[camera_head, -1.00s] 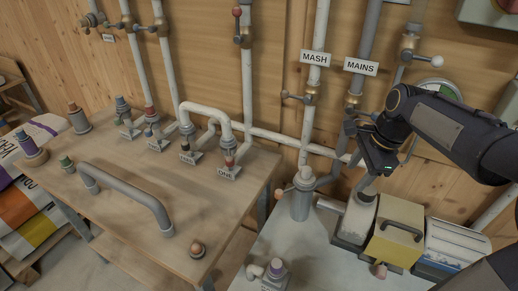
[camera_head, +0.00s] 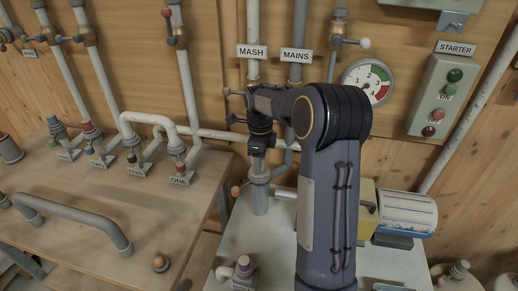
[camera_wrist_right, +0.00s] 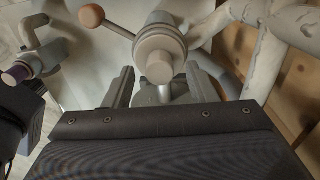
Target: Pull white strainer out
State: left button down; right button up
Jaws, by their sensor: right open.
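My right gripper (camera_head: 258,150) points down just above the grey upright cylinder (camera_head: 259,198) on the pale bench, below the MASH and MAINS pipes. It is open. In the right wrist view its two fingers stand either side of a pale grey round knob (camera_wrist_right: 160,66) on a thin stem. A gap shows beside the knob, so I see no firm hold. I cannot tell for certain which fitting is the white strainer; the knobbed part between the fingers is pale. My right forearm hides part of the bench. My left gripper is not in view.
A lever with an orange ball (camera_wrist_right: 92,15) sticks out close to the knob. Pipes (camera_head: 287,160) run tight behind the gripper. A yellow box (camera_head: 368,208) and a white motor (camera_head: 407,212) stand right of my forearm. A purple-capped fitting (camera_head: 243,266) stands at the front.

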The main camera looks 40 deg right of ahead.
jog(key=shift+f, duration=0.7)
grip_shut()
